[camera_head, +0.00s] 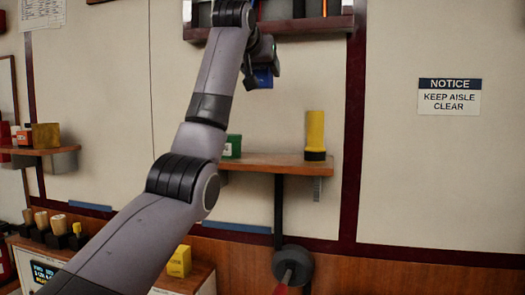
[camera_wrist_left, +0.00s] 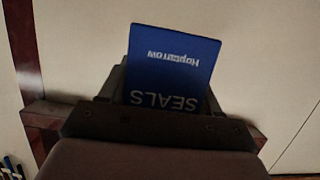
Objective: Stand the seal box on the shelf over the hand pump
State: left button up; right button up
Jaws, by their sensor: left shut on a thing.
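The seal box (camera_head: 263,78) is blue and hangs below my left gripper (camera_head: 268,63) in the head view. In the left wrist view the seal box (camera_wrist_left: 170,65) shows its "SEALS" lettering upside down, between the dark fingers of my left gripper, which is shut on it. The wooden shelf (camera_head: 262,160) is lower, below the held box, and the box is clear of it. The hand pump (camera_head: 292,263), grey with a red part, is on the wall below this shelf. My left arm hides the shelf's left part. My right gripper is not in view.
A yellow cylinder (camera_head: 315,136) stands at the shelf's right end, and a green box (camera_head: 232,147) at its left. Shelf top between them looks clear. A higher shelf (camera_head: 310,27) with items is above. Another shelf (camera_head: 42,151) is at far left.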

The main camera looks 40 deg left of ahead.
pick_arm(q)
notch_tip(320, 180, down, 12)
jog(key=b, duration=0.3)
jog(key=shift+a, duration=0.1)
jog(key=shift+f, duration=0.6)
jog(key=shift+f+b, duration=0.5)
jog(key=shift+f, duration=1.4)
jog(key=shift+f, duration=0.2)
jog(key=o, duration=1.1)
jog(key=shift+r, duration=0.2)
